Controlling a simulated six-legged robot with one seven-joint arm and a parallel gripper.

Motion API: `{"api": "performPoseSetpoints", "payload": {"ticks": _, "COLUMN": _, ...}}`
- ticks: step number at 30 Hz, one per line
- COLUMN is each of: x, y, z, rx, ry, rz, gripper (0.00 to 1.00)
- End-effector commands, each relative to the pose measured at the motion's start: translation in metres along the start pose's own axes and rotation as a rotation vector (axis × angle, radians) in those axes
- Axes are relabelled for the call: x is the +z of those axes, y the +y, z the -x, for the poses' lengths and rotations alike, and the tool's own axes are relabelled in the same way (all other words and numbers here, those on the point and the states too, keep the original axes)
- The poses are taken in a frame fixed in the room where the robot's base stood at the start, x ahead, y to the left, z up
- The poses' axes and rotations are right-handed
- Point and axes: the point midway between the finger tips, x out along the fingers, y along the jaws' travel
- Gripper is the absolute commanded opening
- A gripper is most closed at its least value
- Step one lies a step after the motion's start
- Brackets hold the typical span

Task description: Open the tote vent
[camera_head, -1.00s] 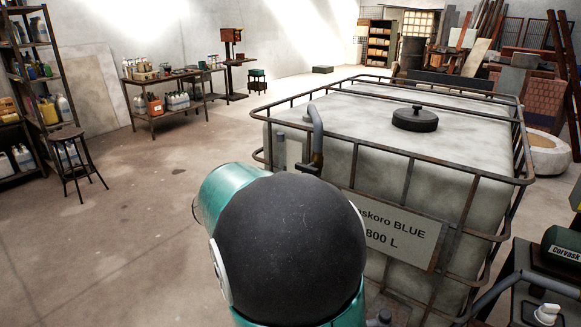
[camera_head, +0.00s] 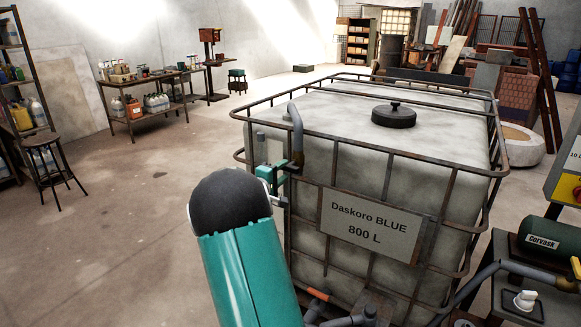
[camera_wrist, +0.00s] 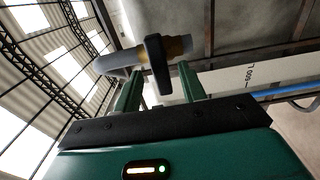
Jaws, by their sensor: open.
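The tote (camera_head: 270,150) is a pale, cloudy tank in a rusty cage, labelled "Daskoro BLUE 800 L". Its vent pipe (camera_head: 296,125) is a grey bent tube at the near left top corner, with a brass fitting (camera_head: 298,158) at its lower end. In the wrist view the vent shows as a grey pipe (camera_wrist: 120,61) with a brass part and a dark flat handle (camera_wrist: 157,64). My gripper (camera_head: 279,174) is at the vent; in the wrist view my gripper (camera_wrist: 160,80) is open, its teal fingers either side of the handle's end. Contact cannot be told.
Cage bars (camera_head: 340,140) run close beside the vent. A black lid (camera_head: 394,116) sits on the tote. Pipes (camera_head: 345,321) lie at the tote's foot, and a green Corvask unit (camera_head: 549,240) stands at right.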

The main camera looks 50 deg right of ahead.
Motion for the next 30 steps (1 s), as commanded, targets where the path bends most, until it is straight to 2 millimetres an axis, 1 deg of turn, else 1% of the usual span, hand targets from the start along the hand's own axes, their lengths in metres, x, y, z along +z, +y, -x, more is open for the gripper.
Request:
{"api": "performPoseSetpoints", "payload": {"ticks": 1, "x": 0.001, "y": -0.001, "z": -0.011, "rx": 0.000, "ry": -0.003, "rz": 0.001, "gripper": 0.41}}
{"api": "performPoseSetpoints", "payload": {"ticks": 3, "x": 0.001, "y": 0.000, "z": -0.024, "rx": 0.001, "ry": -0.003, "rz": 0.000, "gripper": 0.41}}
{"api": "performPoseSetpoints", "payload": {"ticks": 6, "x": 0.000, "y": 0.000, "z": -0.039, "rx": 0.000, "ry": -0.002, "rz": 0.000, "gripper": 0.41}}
{"api": "performPoseSetpoints", "payload": {"ticks": 9, "x": 0.000, "y": 0.000, "z": -0.048, "rx": 0.000, "ry": -0.001, "rz": 0.000, "gripper": 0.41}}
{"api": "performPoseSetpoints", "payload": {"ticks": 13, "x": 0.000, "y": -0.001, "z": -0.054, "rx": -0.002, "ry": 0.000, "rz": 0.000, "gripper": 0.41}}
{"api": "performPoseSetpoints", "payload": {"ticks": 20, "x": 0.000, "y": 0.000, "z": -0.054, "rx": -0.001, "ry": 0.000, "rz": 0.000, "gripper": 0.41}}
{"api": "performPoseSetpoints", "payload": {"ticks": 24, "x": 0.000, "y": 0.000, "z": -0.054, "rx": -0.001, "ry": 0.000, "rz": 0.000, "gripper": 0.13}}
{"api": "performPoseSetpoints", "payload": {"ticks": 26, "x": 0.000, "y": 0.000, "z": -0.054, "rx": -0.001, "ry": 0.000, "rz": 0.000, "gripper": 0.02}}
{"api": "performPoseSetpoints", "payload": {"ticks": 27, "x": 0.000, "y": 0.000, "z": -0.054, "rx": -0.001, "ry": 0.000, "rz": 0.000, "gripper": 0.00}}
{"api": "performPoseSetpoints", "payload": {"ticks": 30, "x": 0.000, "y": 0.000, "z": -0.054, "rx": -0.001, "ry": 0.000, "rz": 0.001, "gripper": 0.00}}
